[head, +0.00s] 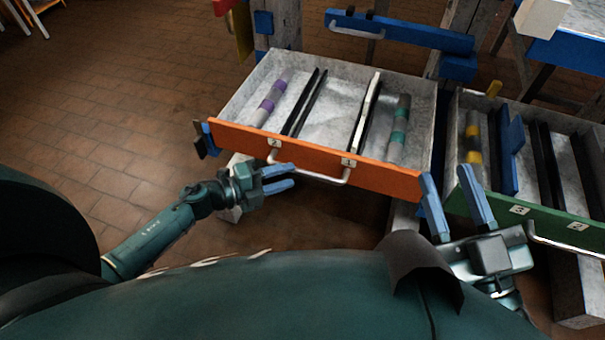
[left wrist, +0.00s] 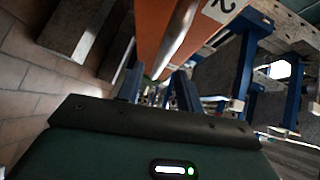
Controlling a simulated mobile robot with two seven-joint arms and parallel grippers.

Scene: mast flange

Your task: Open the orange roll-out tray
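The orange roll-out tray (head: 385,176) stands pulled out, showing its grey interior. Inside lie a purple-banded cylinder, a teal-banded cylinder and dark dividers. A metal bar handle (head: 325,181) runs along its orange front; it also shows in the left wrist view (left wrist: 180,38). My left gripper (head: 279,178) is by the handle's left end, its blue fingers apart. In the left wrist view the fingers (left wrist: 157,90) have a gap between them, with the bar's near end close to it; contact is unclear. My right gripper (head: 455,204) is open and empty near the tray's right front corner.
A green-fronted tray (head: 490,196) with its own handle stands open at the right, close to my right gripper. A blue-fronted unit (head: 410,33) with a handle is behind the orange tray. Brick floor (head: 110,90) at the left is clear.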

